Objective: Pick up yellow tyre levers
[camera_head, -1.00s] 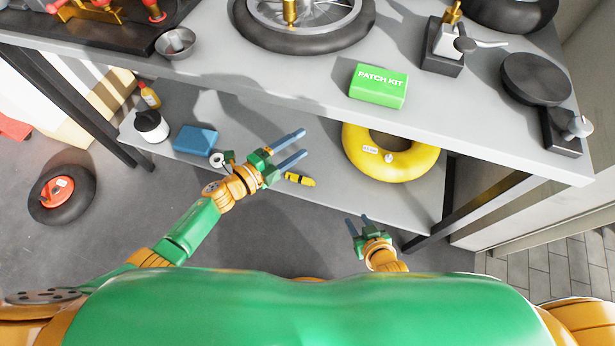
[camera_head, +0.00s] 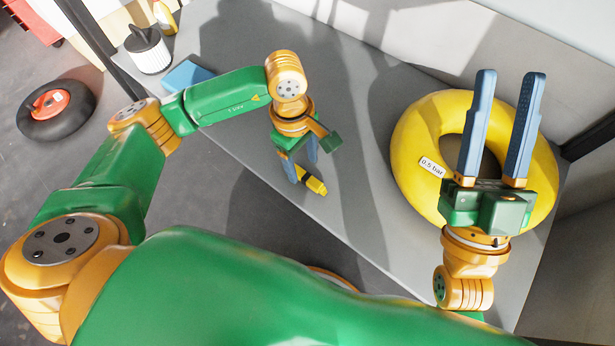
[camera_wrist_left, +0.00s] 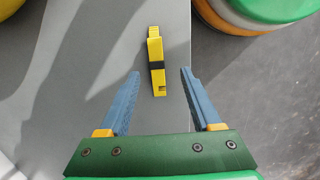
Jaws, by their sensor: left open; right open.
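The yellow tyre levers (camera_head: 311,181), bundled with a dark band, lie on the grey lower shelf near its front edge. In the left wrist view the levers (camera_wrist_left: 156,60) lie ahead of and between my open fingers. My left gripper (camera_head: 300,172) points down at the shelf beside the levers, its blue fingers apart and empty; it also shows in the left wrist view (camera_wrist_left: 158,85). My right gripper (camera_head: 502,75) is open and empty, fingers pointing up the picture, in front of the yellow ring.
A yellow inflated ring (camera_head: 420,130) with a 0.5 bar label lies on the shelf (camera_head: 360,120) at the right. A blue box (camera_head: 188,75) and a white-and-black container (camera_head: 147,48) stand at the left. A black tyre (camera_head: 55,108) lies on the floor.

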